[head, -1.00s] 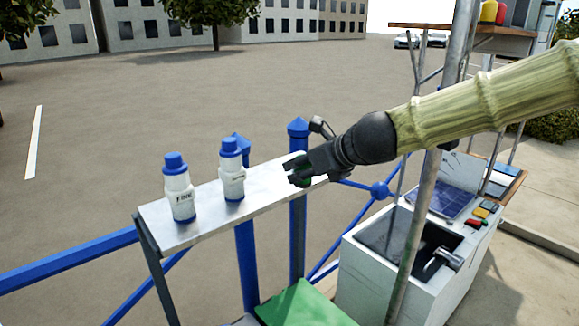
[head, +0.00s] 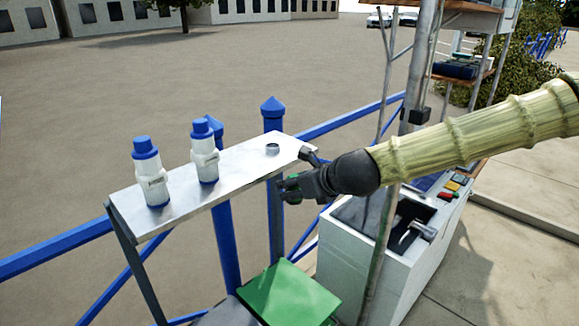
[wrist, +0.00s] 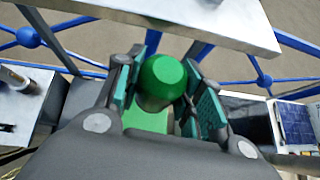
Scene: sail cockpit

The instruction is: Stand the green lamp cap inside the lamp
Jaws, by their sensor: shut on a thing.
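The green lamp cap (wrist: 163,82) is between the finger pads of my gripper (wrist: 165,95) in the wrist view, with its rounded end showing. In the head view, my gripper (head: 290,189) is shut on it just off the near edge of the white shelf (head: 235,152). Only a bit of green shows there. A small grey open ring (head: 272,149) stands on the shelf near its right end; it may be the lamp, but I cannot tell for certain. The cap is apart from it.
Two white bottles with blue caps, one left (head: 149,172) and one right (head: 204,152), stand on the shelf. A green panel (head: 288,292) lies below my gripper. A white cabinet with an open basin (head: 370,255) and a grey pole (head: 395,215) stand to the right.

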